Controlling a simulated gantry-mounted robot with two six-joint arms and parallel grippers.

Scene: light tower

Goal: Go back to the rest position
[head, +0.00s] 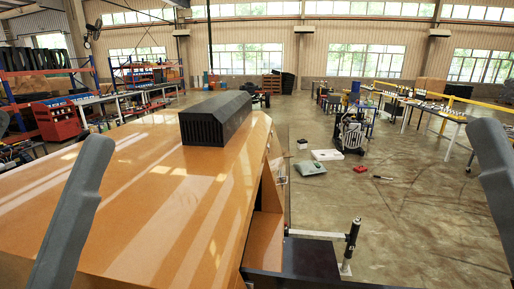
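The light tower's orange top panel (150,200) fills the left and lower middle of the head view. A black slatted box (215,118) sits on it towards the far end. A grey link of my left arm stands tilted over the panel at the left. A grey link of my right arm slants in at the right edge, over the floor. I see neither gripper's fingers, so I cannot see whether they hold anything.
A dark platform with a thin metal rail and an upright black-topped post (352,238) juts out at the lower middle. The concrete floor (410,215) at the right is mostly clear. A white box (327,155) and a wheeled machine (349,130) stand farther back. Workbenches and shelves line both sides.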

